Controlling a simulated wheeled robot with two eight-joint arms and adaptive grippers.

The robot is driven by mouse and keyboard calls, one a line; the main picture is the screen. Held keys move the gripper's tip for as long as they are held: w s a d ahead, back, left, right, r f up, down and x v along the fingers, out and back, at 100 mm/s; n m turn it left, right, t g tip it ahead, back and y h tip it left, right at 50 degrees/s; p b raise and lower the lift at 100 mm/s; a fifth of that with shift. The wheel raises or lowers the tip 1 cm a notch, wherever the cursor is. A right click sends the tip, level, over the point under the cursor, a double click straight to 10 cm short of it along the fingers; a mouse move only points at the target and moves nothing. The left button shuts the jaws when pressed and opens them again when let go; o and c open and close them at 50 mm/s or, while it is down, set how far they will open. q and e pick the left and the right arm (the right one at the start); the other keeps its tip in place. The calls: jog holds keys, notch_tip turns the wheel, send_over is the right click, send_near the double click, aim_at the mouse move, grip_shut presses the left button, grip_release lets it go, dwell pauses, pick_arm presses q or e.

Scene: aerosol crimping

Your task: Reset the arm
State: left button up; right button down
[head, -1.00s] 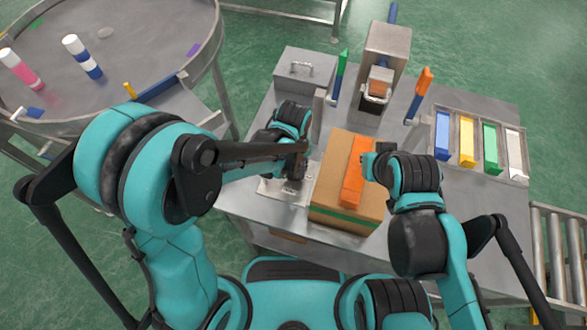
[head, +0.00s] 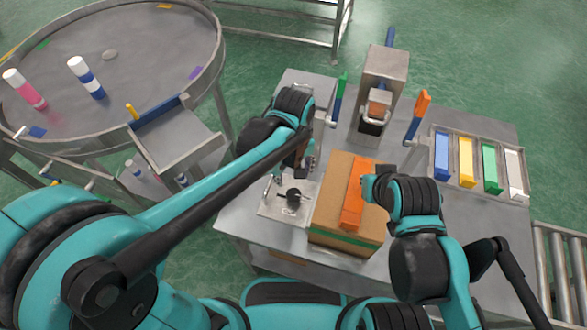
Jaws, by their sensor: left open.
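My left arm reaches in from the lower left. Its gripper (head: 299,168) is open and points down over the left part of the steel table (head: 450,250), above a small light plate (head: 268,208) with a dark round fitting (head: 293,197). I see nothing held in it. My right arm bends in at the right. Its wrist (head: 412,202) is beside an orange box (head: 354,197) on top of a brown carton (head: 330,202). The right gripper's fingers are hidden, and I cannot tell whether they touch the orange box.
A press-like steel machine (head: 378,72) stands at the back, between green (head: 342,83) and orange (head: 422,104) upright pieces. Blue, yellow, green and white blocks sit in a rack (head: 477,190) at right. A round table (head: 130,50) at left holds pink (head: 27,90) and blue (head: 88,80) cans.

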pick_arm(q)
notch_tip(320, 180, up, 2)
dwell(0.6)
jog(key=s+a+r+m+t, duration=0.2)
jog(key=a+t, duration=0.1)
jog(key=a, duration=0.6)
jog(key=s+a+r+m+t, duration=0.2)
jog(key=s+a+t, duration=0.1)
jog(key=a, duration=0.6)
jog(key=shift+s+t, duration=0.25)
jog(key=shift+t, duration=0.35)
